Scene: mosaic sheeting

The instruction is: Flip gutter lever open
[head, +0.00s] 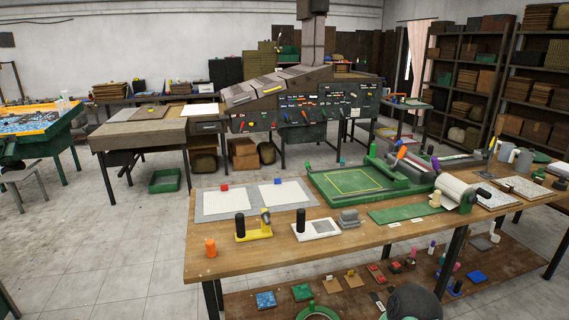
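A green tray-like fixture (330,188) with a yellow outlined rectangle lies on the wooden workbench (345,243). Small upright coloured handles stand near its back and right side: a green one (372,149), an orange one (401,153) and a purple one (436,163). I cannot tell which of these, if any, is the gutter lever, or whether it is open. Neither of my grippers shows in the head view.
Two light panels (232,200) on a grey mat, a yellow-based tool (253,233), an orange cylinder (210,247) and a white roller (457,188) sit on the bench. A lower shelf (345,300) holds small parts.

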